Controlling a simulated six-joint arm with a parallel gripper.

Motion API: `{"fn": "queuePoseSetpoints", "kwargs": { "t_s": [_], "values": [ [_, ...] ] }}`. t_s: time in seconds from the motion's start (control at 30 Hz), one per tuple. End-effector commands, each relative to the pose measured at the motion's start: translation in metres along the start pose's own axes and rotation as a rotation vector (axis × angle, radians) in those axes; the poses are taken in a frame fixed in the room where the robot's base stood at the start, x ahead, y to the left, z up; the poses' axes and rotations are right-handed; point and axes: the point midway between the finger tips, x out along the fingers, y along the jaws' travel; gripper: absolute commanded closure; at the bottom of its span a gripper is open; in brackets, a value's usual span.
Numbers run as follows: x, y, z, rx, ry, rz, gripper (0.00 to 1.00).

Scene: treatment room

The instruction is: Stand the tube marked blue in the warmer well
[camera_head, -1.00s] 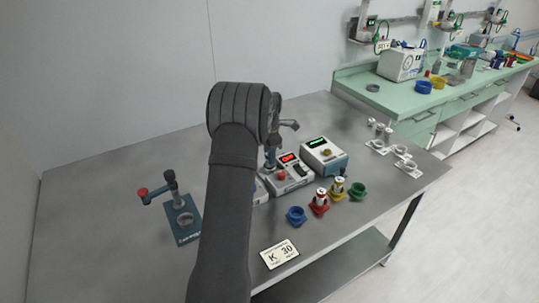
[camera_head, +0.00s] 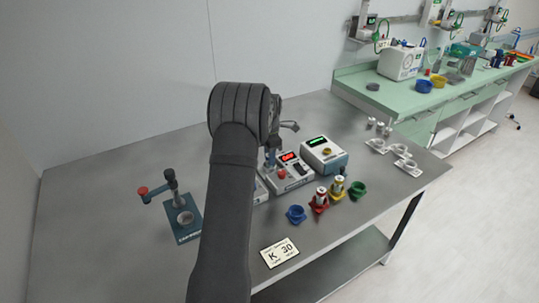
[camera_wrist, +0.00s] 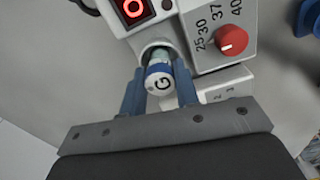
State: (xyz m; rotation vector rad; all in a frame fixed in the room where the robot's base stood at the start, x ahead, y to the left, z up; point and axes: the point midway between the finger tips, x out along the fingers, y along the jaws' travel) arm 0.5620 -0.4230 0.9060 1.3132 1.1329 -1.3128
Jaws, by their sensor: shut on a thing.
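In the wrist view, my gripper (camera_wrist: 160,75) is shut on a tube (camera_wrist: 159,80). The tube has a white cap marked G and a blue band beside the cap. Its lower part lines up with the round well (camera_wrist: 154,49) of the white warmer (camera_wrist: 215,85); how deep it sits I cannot tell. The warmer has a red dial (camera_wrist: 231,41) marked 25, 30, 37 and 40, and a red lit display. In the head view, the warmer (camera_head: 293,173) is partly hidden by my arm, which also hides the held tube.
A blue cup (camera_head: 297,214) looks empty. Red (camera_head: 320,203) and yellow (camera_head: 337,189) holders carry tubes, and a green cup (camera_head: 358,190) looks empty. A green-display device (camera_head: 325,156) stands beside the warmer. A card reading K 30 (camera_head: 279,254) and a blue-based stand (camera_head: 184,219) flank my arm.

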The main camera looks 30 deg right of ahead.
Motion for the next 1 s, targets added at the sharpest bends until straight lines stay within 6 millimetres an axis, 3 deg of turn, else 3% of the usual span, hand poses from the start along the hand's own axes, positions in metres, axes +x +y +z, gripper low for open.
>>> {"fn": "queuePoseSetpoints", "kwargs": {
  "t_s": [0.03,0.07,0.1,0.47,1.0],
  "values": [
    [0.001,0.000,0.000,0.000,0.000,0.000,0.94],
    [0.002,0.000,0.000,0.000,0.000,0.000,0.70],
    [0.001,0.000,0.000,0.000,0.000,0.000,0.63],
    [-0.003,0.000,0.000,0.000,0.000,0.001,0.63],
    [-0.045,0.000,0.000,0.000,0.000,0.000,0.63]
  ]
}}
